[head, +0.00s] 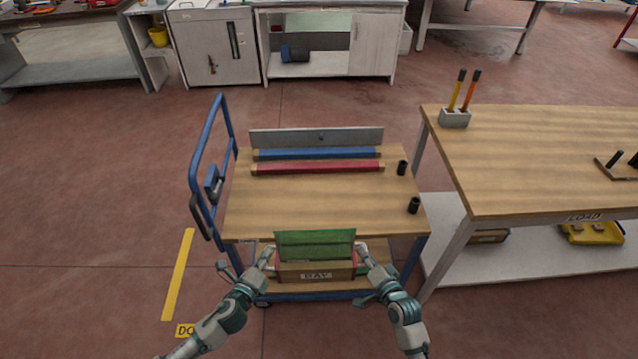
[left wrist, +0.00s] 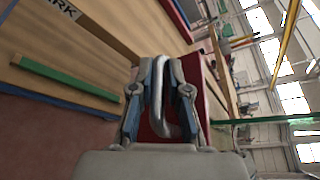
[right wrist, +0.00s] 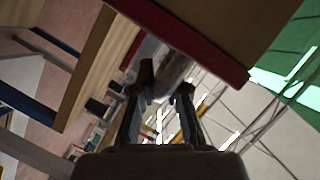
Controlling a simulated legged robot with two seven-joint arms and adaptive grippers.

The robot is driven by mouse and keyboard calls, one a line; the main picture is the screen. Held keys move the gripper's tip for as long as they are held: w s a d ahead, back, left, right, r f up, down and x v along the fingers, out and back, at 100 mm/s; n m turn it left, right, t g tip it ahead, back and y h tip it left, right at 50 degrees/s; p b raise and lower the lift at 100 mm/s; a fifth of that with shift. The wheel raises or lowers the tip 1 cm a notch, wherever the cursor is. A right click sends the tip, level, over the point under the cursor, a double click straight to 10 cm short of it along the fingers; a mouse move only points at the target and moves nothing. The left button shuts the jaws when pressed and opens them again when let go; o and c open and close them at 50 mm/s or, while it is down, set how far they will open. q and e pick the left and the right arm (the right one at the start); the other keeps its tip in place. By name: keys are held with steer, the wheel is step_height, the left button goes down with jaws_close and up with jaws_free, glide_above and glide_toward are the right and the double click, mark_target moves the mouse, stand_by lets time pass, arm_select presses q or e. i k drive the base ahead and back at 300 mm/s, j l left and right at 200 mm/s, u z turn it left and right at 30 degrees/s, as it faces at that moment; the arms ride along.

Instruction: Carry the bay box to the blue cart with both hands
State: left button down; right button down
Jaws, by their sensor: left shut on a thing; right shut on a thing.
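The bay box (head: 316,275), tan with a dark label and a green sheet or panel at its top, is held in front of the near edge of the blue cart (head: 320,215). My left gripper (head: 267,258) is shut on the box's left side; in the left wrist view, its fingers (left wrist: 160,98) close around a pale handle loop against a red end panel. My right gripper (head: 362,254) is shut on the right side; in the right wrist view, its fingers (right wrist: 161,95) meet a pale handle beside a red-edged panel. The box's underside is hidden.
On the cart top lie a blue bar (head: 318,154), a red bar (head: 318,168), a grey plate (head: 316,138) and two black cups (head: 402,168). A wooden workbench (head: 540,150) stands close at right. A blue handle (head: 206,150) rises at left.

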mark_target(315, 203)
steer(key=i, duration=0.95)
